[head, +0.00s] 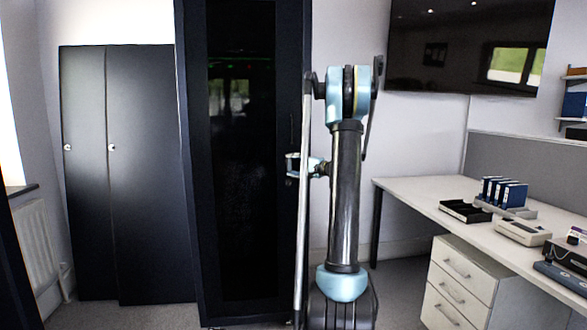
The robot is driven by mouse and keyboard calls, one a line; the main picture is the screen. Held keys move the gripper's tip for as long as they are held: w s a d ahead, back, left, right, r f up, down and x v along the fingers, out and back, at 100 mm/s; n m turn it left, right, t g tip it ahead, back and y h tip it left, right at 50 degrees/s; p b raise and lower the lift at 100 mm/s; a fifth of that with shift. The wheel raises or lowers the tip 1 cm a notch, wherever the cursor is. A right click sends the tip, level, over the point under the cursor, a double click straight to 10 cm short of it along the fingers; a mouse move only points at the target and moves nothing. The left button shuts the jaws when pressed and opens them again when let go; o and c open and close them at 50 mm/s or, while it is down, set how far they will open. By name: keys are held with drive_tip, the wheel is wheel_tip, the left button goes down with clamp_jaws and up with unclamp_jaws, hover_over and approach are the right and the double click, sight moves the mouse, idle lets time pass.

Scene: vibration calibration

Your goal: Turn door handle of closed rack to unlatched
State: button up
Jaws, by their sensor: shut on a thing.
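The closed rack (238,215) is a tall black cabinet with a dark glass door, in the middle of the head view. My gripper (291,168) is at the right edge of this door, about halfway up, and is shut on the door handle. The handle is dark against the black frame and mostly covered by the gripper, so its angle cannot be told. My arm stands in front of the rack's right side and hides part of it.
A black two-door cupboard (113,190) stands left of the rack. At right is a white desk (405,190) with blue binders (503,192) and drawers (458,283) below. A screen (465,45) hangs above. Grey floor shows between rack and desk.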

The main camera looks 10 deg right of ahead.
drive_tip(key=shift+d+f+m, duration=0.1)
drive_tip(key=shift+f+m, duration=0.05)
drive_tip(key=shift+m, duration=0.15)
drive_tip(key=o, duration=1.1)
drive_tip(key=shift+w+f, duration=0.1)
drive_tip(key=shift+c, duration=0.2)
drive_tip(key=v, duration=1.2)
drive_tip(key=shift+f, duration=0.15)
